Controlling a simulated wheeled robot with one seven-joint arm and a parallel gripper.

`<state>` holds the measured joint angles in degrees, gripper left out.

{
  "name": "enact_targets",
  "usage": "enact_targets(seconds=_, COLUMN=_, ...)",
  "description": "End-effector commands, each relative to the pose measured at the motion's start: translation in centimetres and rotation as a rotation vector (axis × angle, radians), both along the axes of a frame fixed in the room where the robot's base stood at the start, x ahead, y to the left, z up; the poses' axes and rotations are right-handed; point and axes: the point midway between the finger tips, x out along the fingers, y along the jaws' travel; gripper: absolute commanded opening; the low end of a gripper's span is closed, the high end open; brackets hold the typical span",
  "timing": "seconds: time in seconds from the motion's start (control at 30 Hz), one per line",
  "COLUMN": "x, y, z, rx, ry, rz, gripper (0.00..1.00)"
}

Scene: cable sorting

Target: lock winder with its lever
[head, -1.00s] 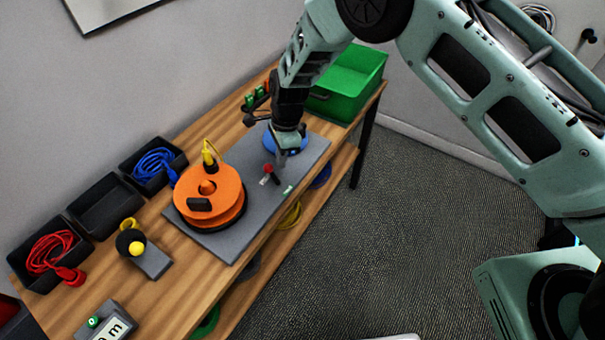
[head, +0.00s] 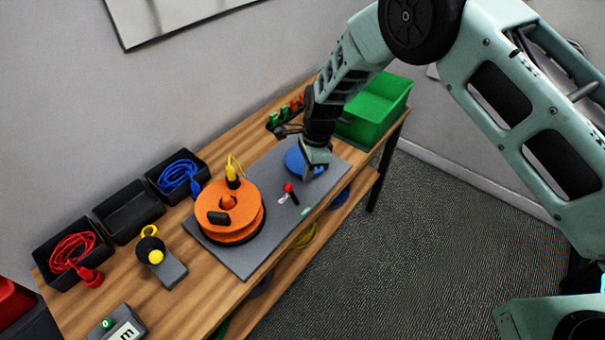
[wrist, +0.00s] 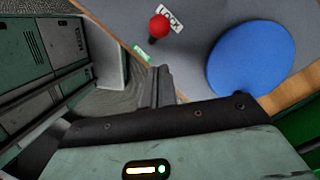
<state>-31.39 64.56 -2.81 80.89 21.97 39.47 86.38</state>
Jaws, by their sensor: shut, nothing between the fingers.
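The orange winder (head: 230,208) sits on the grey base plate (head: 242,266), with a yellow plug and lead standing at its top. The lever (head: 289,189), a black stem with a red knob, stands on the plate to the right of the winder. In the wrist view the red knob (wrist: 158,27) shows beside a white "LOCK" label (wrist: 171,19). My gripper (head: 315,172) is over the right part of the plate, by the blue disc (head: 296,161), apart from the lever. In the wrist view its fingers (wrist: 162,72) are together and empty, with the knob just beyond them.
Black trays hold a red cable (head: 73,250) and a blue cable (head: 179,175); the middle tray (head: 130,212) is empty. A green bin (head: 375,112) stands at the right end. A black-and-yellow device (head: 153,252) sits near the trays. Several plugs stand behind the plate.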

Motion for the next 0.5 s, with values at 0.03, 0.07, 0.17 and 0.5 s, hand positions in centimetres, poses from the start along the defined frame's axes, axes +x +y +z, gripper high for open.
enact_targets(seconds=0.03, x=0.5, y=-1.0, z=0.4, rx=0.0, ry=-0.001, rz=-0.003, gripper=0.0)
enact_targets(seconds=0.07, x=0.7, y=-1.7, z=0.5, rx=0.0, ry=0.0, rz=-0.004, gripper=0.0)
enact_targets(seconds=0.17, x=1.4, y=-2.2, z=1.7, rx=0.003, ry=-0.005, rz=0.004, gripper=0.0)
enact_targets(seconds=0.5, x=3.1, y=-2.0, z=8.3, rx=0.002, ry=-0.003, rz=0.002, gripper=0.0)
